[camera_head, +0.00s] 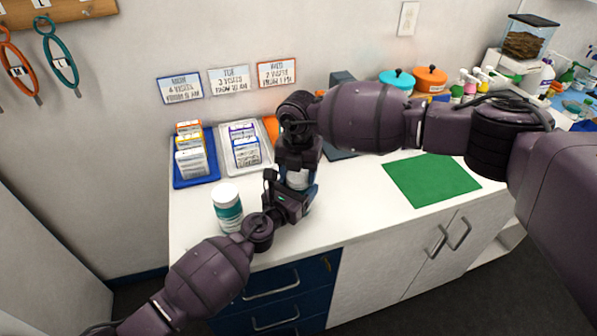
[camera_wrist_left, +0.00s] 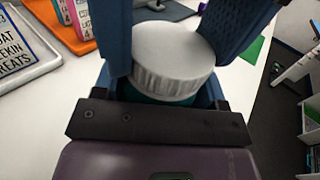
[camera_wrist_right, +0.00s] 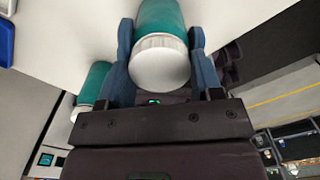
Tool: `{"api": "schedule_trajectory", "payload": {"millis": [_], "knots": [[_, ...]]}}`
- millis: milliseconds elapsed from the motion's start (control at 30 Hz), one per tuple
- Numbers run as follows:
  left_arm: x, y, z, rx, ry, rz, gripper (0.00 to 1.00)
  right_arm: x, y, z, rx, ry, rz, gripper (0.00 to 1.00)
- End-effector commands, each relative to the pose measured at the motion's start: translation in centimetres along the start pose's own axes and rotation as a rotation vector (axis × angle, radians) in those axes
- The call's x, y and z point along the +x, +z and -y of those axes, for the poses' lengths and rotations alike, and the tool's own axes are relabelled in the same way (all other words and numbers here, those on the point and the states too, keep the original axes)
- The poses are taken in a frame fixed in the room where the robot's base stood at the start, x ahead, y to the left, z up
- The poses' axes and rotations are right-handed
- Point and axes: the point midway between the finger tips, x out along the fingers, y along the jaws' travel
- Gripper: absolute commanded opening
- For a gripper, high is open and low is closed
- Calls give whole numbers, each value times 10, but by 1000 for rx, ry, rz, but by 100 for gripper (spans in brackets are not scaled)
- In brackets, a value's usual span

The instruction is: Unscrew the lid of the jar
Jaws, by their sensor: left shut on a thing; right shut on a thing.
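A jar with a teal body (camera_wrist_right: 160,14) and a white ribbed lid (camera_wrist_right: 160,66) is between my two grippers, over the counter's front middle. In the head view the lid (camera_head: 298,180) shows in part and my arms hide most of the body. My left gripper (camera_head: 296,199) comes in low from the left and is shut on the jar body, with the lid (camera_wrist_left: 172,52) above its jaws in the left wrist view. My right gripper (camera_head: 299,163) reaches down from above and is shut on the lid. Whether the jar touches the counter is hidden.
A second teal jar with a white lid (camera_head: 228,210) stands left of the grippers. Behind are a blue tray (camera_head: 180,183) and a white tray (camera_head: 225,165) with packets. A green mat (camera_head: 430,180) lies right. The counter's front edge is close.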

Motion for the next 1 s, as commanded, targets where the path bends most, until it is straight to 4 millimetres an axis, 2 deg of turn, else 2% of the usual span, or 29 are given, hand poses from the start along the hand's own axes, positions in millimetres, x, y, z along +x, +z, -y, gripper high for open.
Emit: {"api": "schedule_trajectory", "payload": {"millis": [100, 133, 267, 633, 1000], "knots": [[0, 0, 0, 0, 1, -1, 0, 0, 0, 0, 1, 0, 0, 31], [0, 0, 0, 0, 1, -1, 0, 0, 0, 0, 1, 0, 0, 64], [0, 0, 0, 0, 0, -1, 0, 0, 0, 0, 2, 0, 0, 84], [0, 0, 0, 0, 0, -1, 0, -4, 0, 0, 3, 1, 1, 85], [0, 0, 0, 0, 0, -1, 0, -42, 0, 0, 2, 0, 0, 85]]}}
